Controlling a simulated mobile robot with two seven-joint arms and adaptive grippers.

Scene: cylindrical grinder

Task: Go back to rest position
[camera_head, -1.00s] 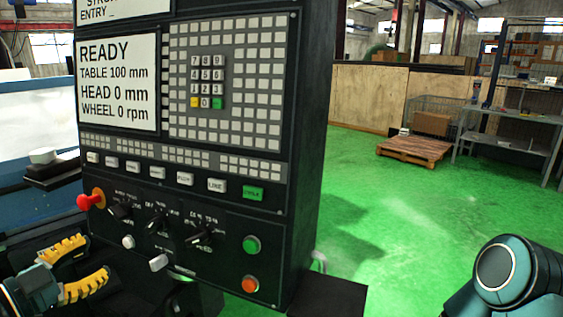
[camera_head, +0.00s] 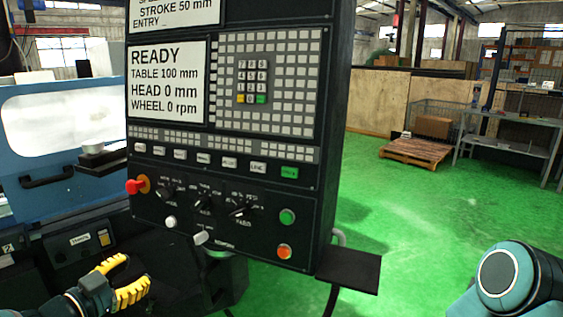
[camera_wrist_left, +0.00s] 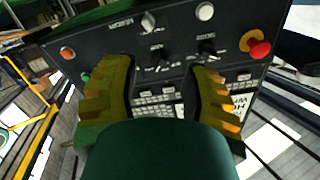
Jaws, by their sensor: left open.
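The black control panel (camera_head: 235,180) stands upright in the head view, with its screen (camera_head: 167,82) reading READY, TABLE 100 mm, HEAD 0 mm, WHEEL 0 rpm. A red emergency stop button (camera_head: 133,187) is at its lower left. My left gripper (camera_head: 136,274), with yellow fingers, is open and empty, below and in front of the panel's lower left corner, apart from it. In the left wrist view the open fingers (camera_wrist_left: 160,88) frame part of the panel (camera_wrist_left: 176,48) with its knobs. Of my right arm only a teal link shows at the lower right; its gripper is out of view.
The blue grinder body (camera_head: 60,130) stands left of and behind the panel. A small black shelf (camera_head: 349,268) sticks out at the panel's lower right. Green floor (camera_head: 400,215) is open to the right, with a wooden pallet (camera_head: 416,150) and a grey table (camera_head: 515,145) farther back.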

